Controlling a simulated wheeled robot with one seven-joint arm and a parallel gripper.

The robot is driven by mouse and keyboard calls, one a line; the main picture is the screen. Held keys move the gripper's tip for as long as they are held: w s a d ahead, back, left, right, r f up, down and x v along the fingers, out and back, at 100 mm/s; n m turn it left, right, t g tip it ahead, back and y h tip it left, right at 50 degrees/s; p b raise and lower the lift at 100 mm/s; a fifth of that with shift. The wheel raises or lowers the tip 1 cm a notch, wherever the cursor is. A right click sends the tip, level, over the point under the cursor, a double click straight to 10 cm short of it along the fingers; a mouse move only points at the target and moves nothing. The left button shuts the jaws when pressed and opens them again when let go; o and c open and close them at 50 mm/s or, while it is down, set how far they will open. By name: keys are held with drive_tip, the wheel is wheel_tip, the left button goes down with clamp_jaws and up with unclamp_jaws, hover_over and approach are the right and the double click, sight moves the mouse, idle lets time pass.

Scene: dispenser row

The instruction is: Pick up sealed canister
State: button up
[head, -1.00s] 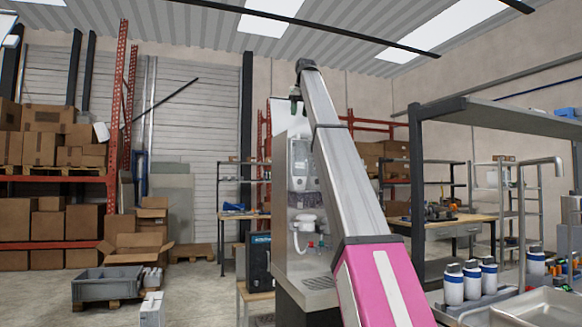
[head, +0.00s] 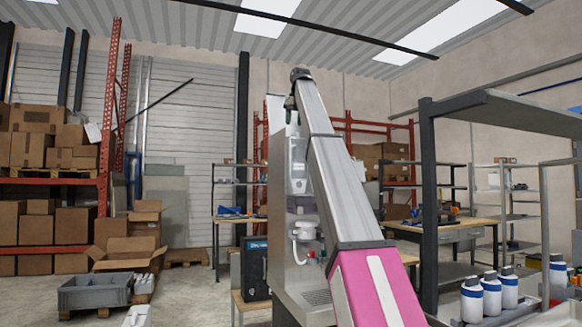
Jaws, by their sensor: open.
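Several white canisters with blue bands and dark caps stand upright at the lower right of the head view. Three are close together: a left one (head: 471,301), a middle one (head: 491,296) and a right one (head: 508,289). Another canister (head: 557,277) stands further right, partly behind a post. I cannot tell which of them is sealed. My arm rises through the middle of the view, well left of the canisters.
A steel dispenser cabinet (head: 277,160) stands behind my arm. A shelf frame (head: 428,200) with an overhead shelf (head: 515,112) rises beside the canisters. A grey crate (head: 95,293) and open cardboard box (head: 125,254) stand at lower left. Some floor between crate and cabinet is clear.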

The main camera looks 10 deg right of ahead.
drive_tip(key=x, duration=0.5)
drive_tip(key=shift+s+d+f, duration=0.1)
drive_tip(key=shift+f, duration=0.05)
clamp_jaws()
idle(1.3)
